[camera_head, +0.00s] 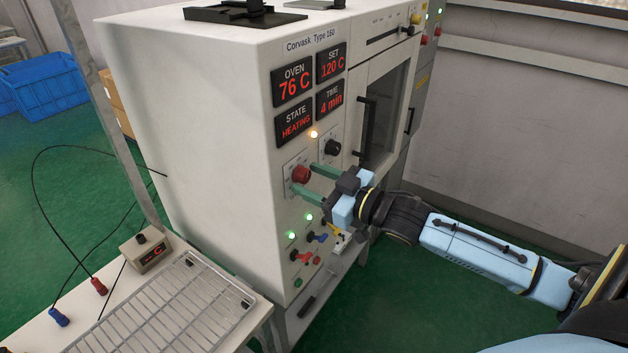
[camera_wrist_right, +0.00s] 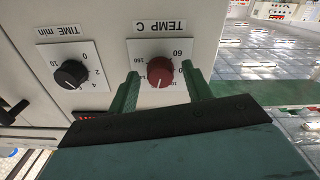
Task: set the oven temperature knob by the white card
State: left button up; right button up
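The red temperature knob (camera_head: 301,174) is on the front panel of the oven cabinet (camera_head: 215,110). In the right wrist view the knob (camera_wrist_right: 160,71) sits on a white dial plate labelled "TEMP C". My right gripper (camera_head: 303,179) is open, its two green fingers reaching to either side of the knob; the wrist view shows the gripper (camera_wrist_right: 159,75) with gaps between fingers and knob. The set display (camera_head: 331,64) reads 120 C, the oven display (camera_head: 293,82) 76 C. I cannot make out a white card. My left gripper is not in view.
The black time knob (camera_head: 332,148) is close by, up and right of the red one. Below are lit green lamps (camera_head: 292,236) and coloured plugs (camera_head: 302,256). A table with a wire rack (camera_head: 185,300) and a small box (camera_head: 146,250) stands at the left front.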

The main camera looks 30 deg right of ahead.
jog(key=shift+s+d+f, duration=0.1)
jog(key=shift+s+d, duration=0.15)
jog(key=shift+s, duration=0.25)
jog(key=v, duration=1.2)
jog(key=shift+s+b, duration=0.15)
jog(key=shift+b, duration=0.15)
